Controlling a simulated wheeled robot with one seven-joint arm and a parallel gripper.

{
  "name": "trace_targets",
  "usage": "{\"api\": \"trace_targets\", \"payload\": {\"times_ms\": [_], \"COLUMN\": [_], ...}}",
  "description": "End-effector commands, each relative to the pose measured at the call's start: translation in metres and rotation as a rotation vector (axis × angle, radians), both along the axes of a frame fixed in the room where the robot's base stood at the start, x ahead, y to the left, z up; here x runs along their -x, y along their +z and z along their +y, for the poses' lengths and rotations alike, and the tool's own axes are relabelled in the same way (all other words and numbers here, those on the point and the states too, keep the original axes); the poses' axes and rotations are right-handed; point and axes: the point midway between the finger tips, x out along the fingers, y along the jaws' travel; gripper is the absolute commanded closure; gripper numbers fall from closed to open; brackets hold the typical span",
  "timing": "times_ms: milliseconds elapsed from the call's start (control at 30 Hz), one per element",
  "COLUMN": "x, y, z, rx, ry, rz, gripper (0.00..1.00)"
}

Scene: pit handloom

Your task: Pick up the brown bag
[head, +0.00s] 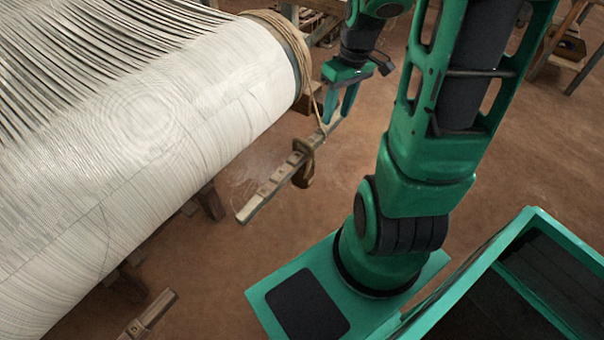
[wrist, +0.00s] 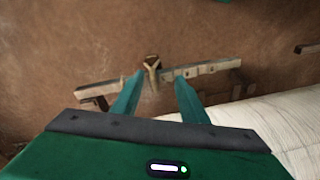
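A small brown bag (head: 304,165) with a looped top hangs at a wooden bar with pegs or holes (head: 262,195), below the end of the white roll. In the wrist view the bag (wrist: 152,64) shows just past the fingertips, near the middle of the bar. My gripper (head: 337,112) is open and empty, with its two green fingers apart. In the head view it is above and to the right of the bag. In the wrist view the gripper (wrist: 159,79) points toward the bar, and I see no contact with the bag.
A large roll of white threads (head: 150,130) fills the left, with rope (head: 290,45) wound at its end. A short wooden piece (head: 148,315) is at the lower left. Wooden furniture (head: 568,45) stands at the top right. Brown floor (head: 200,285) is open between.

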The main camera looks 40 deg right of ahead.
Motion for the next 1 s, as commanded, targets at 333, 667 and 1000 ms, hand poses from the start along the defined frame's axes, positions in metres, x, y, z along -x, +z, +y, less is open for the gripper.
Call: {"api": "trace_targets", "payload": {"times_ms": [333, 667, 1000], "x": [-0.075, -0.099, -0.112], "y": [-0.077, -0.104, -0.143], "z": [-0.016, -0.018, -0.006], "rx": [-0.131, -0.167, -0.166], "ry": [0.229, 0.285, 0.284], "rz": [-0.180, -0.268, -0.267], "gripper": [0.60, 0.60, 0.60]}}
